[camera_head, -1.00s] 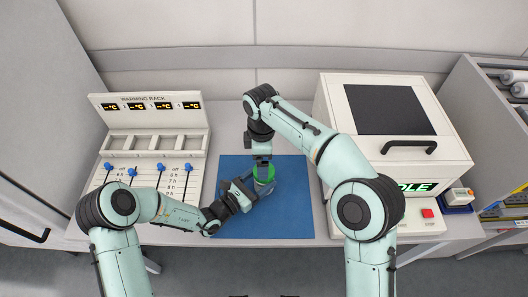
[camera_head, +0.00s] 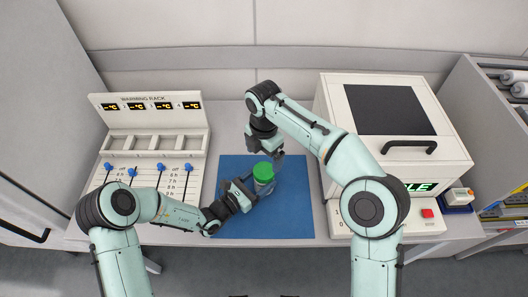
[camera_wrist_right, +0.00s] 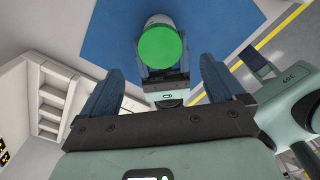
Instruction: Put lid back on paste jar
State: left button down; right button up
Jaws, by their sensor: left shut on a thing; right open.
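The paste jar (camera_head: 263,185) stands on the blue mat (camera_head: 290,215) with the green lid (camera_head: 262,168) on its top. My left gripper (camera_head: 252,191) is shut on the jar's body from the left side. My right gripper (camera_head: 272,152) is open and empty, just above and behind the lid, apart from it. In the right wrist view the green lid (camera_wrist_right: 162,47) shows beyond my two open fingers (camera_wrist_right: 165,85) and hides most of the jar. Whether the lid is screwed tight cannot be told.
A warming rack (camera_head: 152,130) with blue levers stands at the left. A white machine (camera_head: 385,130) with a dark top panel and green display stands at the right. The right and front of the mat are clear.

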aim_at(264, 170)
notch_tip(264, 170, down, 7)
jog(key=shift+f, duration=0.2)
dwell(0.3)
jog(key=c, duration=1.1)
jog(key=shift+o, duration=0.2)
jog(key=m, duration=0.2)
jog(key=shift+m, duration=0.3)
jog(key=m, duration=0.3)
jog(key=shift+m, duration=0.4)
jog(key=shift+c, duration=0.4)
jog(key=o, duration=1.2)
jog(key=shift+c, duration=0.2)
